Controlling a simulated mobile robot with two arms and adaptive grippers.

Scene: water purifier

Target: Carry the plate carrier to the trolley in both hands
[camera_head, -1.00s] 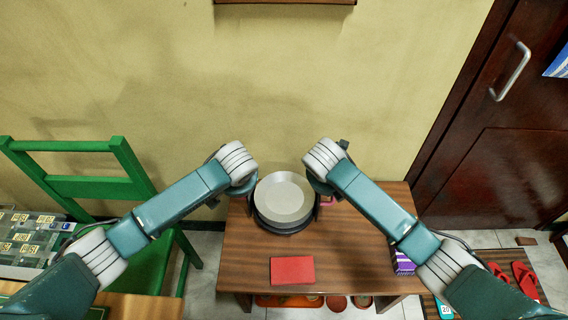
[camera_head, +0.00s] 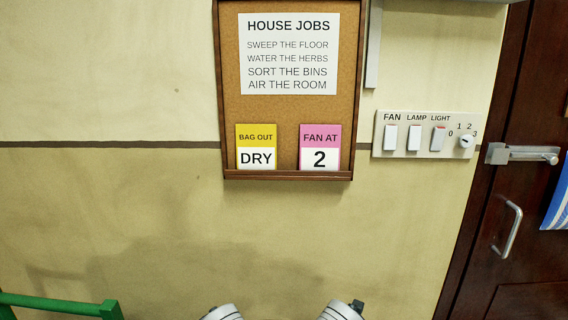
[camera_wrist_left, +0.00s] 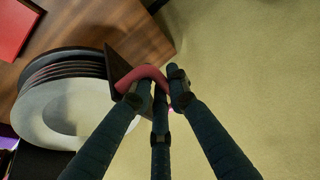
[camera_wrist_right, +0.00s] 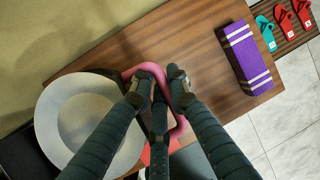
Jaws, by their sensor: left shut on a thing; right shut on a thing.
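The plate carrier is dark with pink-red handles and holds a stack of pale and dark plates. In the left wrist view my left gripper (camera_wrist_left: 157,84) is shut on one handle (camera_wrist_left: 134,76), beside the carrier's dark end (camera_wrist_left: 118,68) and its plates (camera_wrist_left: 62,118). In the right wrist view my right gripper (camera_wrist_right: 160,84) is shut on the other handle (camera_wrist_right: 181,126), with the top plate (camera_wrist_right: 82,122) to its left. I cannot tell whether the carrier touches the table. The head view shows only the tops of my wrists at its lower edge. No trolley can be made out.
The wooden table (camera_wrist_right: 190,45) holds a purple box (camera_wrist_right: 247,58) and a red item (camera_wrist_left: 14,28). Sandals (camera_wrist_right: 283,20) lie on a mat beyond it. The head view shows a wall with a notice board (camera_head: 290,110), switches (camera_head: 428,135), a door (camera_head: 515,190) and a green chair (camera_head: 60,305).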

